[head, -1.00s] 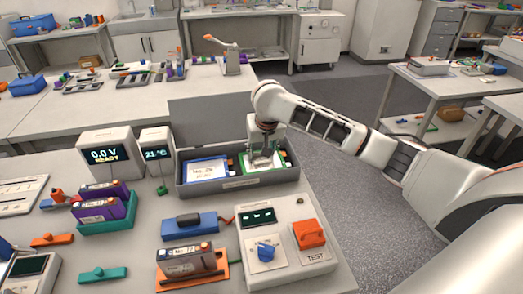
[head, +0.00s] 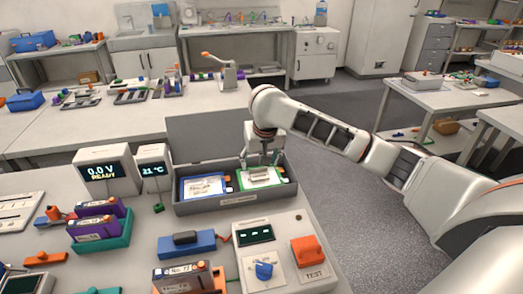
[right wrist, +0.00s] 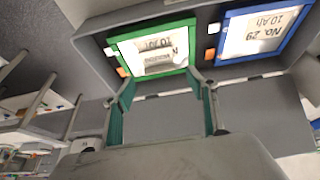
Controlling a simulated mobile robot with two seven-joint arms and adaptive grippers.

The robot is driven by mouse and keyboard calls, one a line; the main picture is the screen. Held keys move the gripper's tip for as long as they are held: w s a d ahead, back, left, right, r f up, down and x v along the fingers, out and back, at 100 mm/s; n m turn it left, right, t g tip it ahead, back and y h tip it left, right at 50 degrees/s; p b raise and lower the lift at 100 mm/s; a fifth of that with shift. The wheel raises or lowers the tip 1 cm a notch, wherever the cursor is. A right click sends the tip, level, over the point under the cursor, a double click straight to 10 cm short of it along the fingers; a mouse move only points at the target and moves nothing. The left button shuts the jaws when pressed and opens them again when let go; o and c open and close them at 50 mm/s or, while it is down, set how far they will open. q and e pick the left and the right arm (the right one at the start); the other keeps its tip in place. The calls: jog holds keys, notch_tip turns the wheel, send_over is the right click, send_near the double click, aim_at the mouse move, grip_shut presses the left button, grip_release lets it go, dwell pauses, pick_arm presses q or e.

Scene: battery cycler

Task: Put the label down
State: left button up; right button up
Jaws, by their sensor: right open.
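A white printed label (head: 258,174) lies in a green-framed tray (head: 241,185) in the right half of a grey open box (head: 230,202). The right wrist view also shows the label (right wrist: 150,65) inside the green frame (right wrist: 152,38), its text partly readable. My right gripper (head: 264,160) is above the far side of the green tray, apart from the label. Its two fingers stand apart with nothing between them in the right wrist view (right wrist: 166,84). My left gripper is not in view.
A blue-framed tray (head: 203,187) with a "No. 29" card is left of the green one. The box's lid (head: 205,138) stands up behind. A tester (head: 272,250) with an orange part stands in front. Battery holders and two displays stand left.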

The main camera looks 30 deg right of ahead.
jog(key=v, duration=0.8)
jog(key=shift+f, duration=0.1)
